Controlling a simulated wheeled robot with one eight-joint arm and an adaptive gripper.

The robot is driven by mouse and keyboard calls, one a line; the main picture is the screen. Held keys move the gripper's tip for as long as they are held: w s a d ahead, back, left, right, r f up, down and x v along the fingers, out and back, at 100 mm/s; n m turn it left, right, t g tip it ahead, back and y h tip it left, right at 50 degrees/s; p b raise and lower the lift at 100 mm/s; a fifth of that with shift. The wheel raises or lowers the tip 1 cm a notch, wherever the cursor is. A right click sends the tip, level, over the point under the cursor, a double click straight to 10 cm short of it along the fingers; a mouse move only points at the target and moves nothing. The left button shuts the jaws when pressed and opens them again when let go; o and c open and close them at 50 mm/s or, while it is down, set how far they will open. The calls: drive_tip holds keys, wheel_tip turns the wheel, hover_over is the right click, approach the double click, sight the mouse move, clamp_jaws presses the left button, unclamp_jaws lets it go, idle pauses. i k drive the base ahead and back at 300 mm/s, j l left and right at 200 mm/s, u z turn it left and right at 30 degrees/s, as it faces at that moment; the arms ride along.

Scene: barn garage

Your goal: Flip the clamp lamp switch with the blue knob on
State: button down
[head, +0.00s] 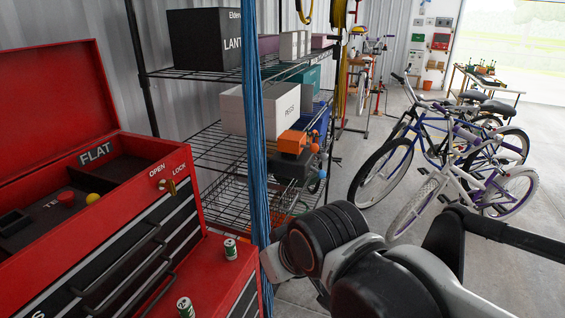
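On the wire shelf rack, an orange and dark grey object (292,142) sits in front of the bins. Small round orange knobs (314,148) show at its right side. A small round blue knob (322,174) shows just below them. I cannot tell for sure that this is the clamp lamp switch, nor its position; it is too small. My arm crosses the lower right foreground, below and to the right of the knobs. My gripper's fingers cannot be made out in this view.
A red tool chest (75,205) with an open lid fills the left, with cans (230,249) on its lower red top. A blue cable bundle (256,150) hangs before the rack (215,150). Bicycles (440,160) stand at right. Concrete floor (345,150) is bare between rack and bicycles.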

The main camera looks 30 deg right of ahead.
sight(321, 174)
drive_tip(key=k+l+z, duration=0.1)
drive_tip(key=l, duration=1.15)
drive_tip(key=k+l+z, duration=0.15)
drive_tip(key=l, duration=1.05)
drive_tip(key=k+l+z, duration=0.1)
drive_tip(key=l, duration=1.15)
drive_tip(key=k, duration=0.1)
